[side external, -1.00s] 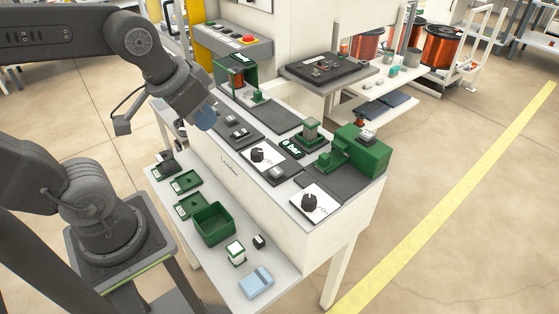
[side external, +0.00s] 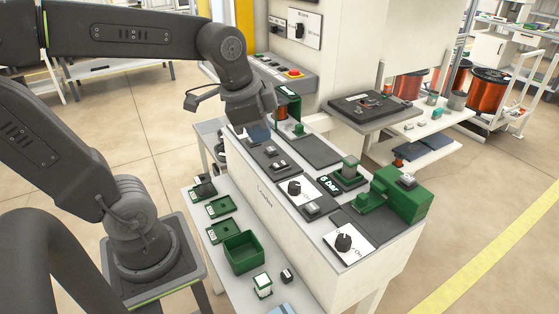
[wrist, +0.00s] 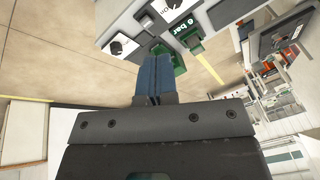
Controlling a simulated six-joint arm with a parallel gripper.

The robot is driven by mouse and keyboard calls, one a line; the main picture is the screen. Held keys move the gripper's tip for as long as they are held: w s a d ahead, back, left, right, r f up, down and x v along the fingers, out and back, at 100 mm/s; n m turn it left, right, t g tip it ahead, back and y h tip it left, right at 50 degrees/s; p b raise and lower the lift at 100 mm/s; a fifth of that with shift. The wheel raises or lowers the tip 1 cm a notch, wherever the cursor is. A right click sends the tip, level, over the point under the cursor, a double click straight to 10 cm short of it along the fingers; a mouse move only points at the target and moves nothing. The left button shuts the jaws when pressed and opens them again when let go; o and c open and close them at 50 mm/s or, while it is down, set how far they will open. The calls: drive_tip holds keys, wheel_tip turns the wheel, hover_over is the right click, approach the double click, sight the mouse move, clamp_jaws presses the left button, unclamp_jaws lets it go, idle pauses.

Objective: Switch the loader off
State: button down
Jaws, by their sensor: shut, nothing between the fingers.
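The loader is a long white cabinet (side external: 262,200) with lettering on its front. Its top carries two black rotary knobs on white plates, a middle knob (side external: 295,188) and a near-end knob (side external: 343,243). Lettering that looks like "On" stands beside the near-end knob. Both knobs also show in the wrist view, one at the left (wrist: 117,47) and one near the top (wrist: 146,20). Their exact pointer directions are too small to tell. My gripper (side external: 259,132) has blue fingers, shut and empty, above the far left part of the cabinet top, apart from both knobs.
A green fixture (side external: 405,195) and a "6 bar" display (side external: 329,184) stand on the cabinet top. A green bin (side external: 245,252) and small trays lie on the lower shelf. A control box with a red button (side external: 294,73) stands behind. Wall switch plates (side external: 304,28) hang above.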

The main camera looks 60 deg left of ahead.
drive_tip(key=w+a+f+m+g, duration=0.1)
drive_tip(key=w+a+m+g, duration=0.1)
drive_tip(key=w+a+m, duration=0.35)
drive_tip(key=m+g, duration=0.2)
drive_tip(key=m, duration=0.5)
hover_over(276, 165)
drive_tip(key=shift+d+f+h, duration=0.1)
drive_tip(key=shift+f+h, duration=0.2)
drive_tip(key=shift+f, duration=1.35)
drive_tip(key=shift+f, duration=0.1)
wheel_tip(276, 165, down, 14)
drive_tip(key=shift+r, duration=0.1)
